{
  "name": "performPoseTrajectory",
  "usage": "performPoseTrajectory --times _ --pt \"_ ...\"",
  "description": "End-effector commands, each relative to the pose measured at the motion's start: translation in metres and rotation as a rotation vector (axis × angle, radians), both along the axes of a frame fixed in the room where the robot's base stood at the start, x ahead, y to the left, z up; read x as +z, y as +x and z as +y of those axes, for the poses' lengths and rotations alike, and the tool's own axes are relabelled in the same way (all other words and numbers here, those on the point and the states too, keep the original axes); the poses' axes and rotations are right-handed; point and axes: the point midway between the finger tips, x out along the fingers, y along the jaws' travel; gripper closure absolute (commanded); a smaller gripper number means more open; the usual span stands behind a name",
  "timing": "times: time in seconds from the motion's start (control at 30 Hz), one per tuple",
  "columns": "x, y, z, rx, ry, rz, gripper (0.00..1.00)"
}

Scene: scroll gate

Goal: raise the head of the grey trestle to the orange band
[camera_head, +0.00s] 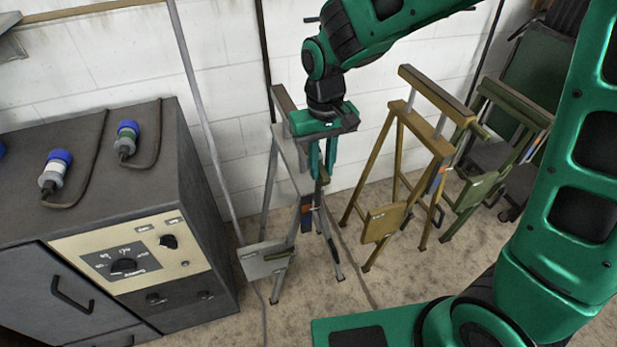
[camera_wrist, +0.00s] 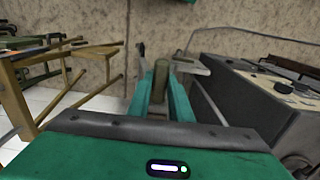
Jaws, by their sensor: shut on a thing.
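The grey trestle (camera_head: 289,158) stands right of the dark cabinet, with a grey plate (camera_head: 265,259) low between its legs. Its head is a bar with a brownish top (camera_head: 284,100), partly hidden behind my gripper. My gripper (camera_head: 322,172) points down at the trestle's right side. It is shut on an olive handle (camera_head: 323,180), which also shows between the fingers in the wrist view (camera_wrist: 160,78). The exact height of the head against the band cannot be told.
A yellow trestle (camera_head: 383,222) and a green trestle (camera_head: 472,192) stand to the right. The dark cabinet (camera_head: 205,210) with a dial panel and plugs is close on the left. A white block wall is behind. A cable lies on the floor between the grey and yellow trestles.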

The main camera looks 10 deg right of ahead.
Motion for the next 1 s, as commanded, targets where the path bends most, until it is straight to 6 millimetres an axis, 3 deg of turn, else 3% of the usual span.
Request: performPoseTrajectory --times 0.37,0.4,0.47,0.5,0.83,1.0 --pt "0.005 0.004 -0.007 -0.015 0.001 -0.006 1.00" --pt "0.005 0.004 -0.007 -0.015 0.001 -0.006 0.79" --pt "0.005 0.004 -0.008 -0.016 0.001 -0.005 0.65" --pt "0.005 0.004 -0.008 -0.016 0.001 -0.005 0.62" --pt "0.007 0.003 -0.008 -0.015 0.002 -0.003 0.62" --pt "0.027 0.004 -0.008 -0.015 0.002 -0.006 0.62"
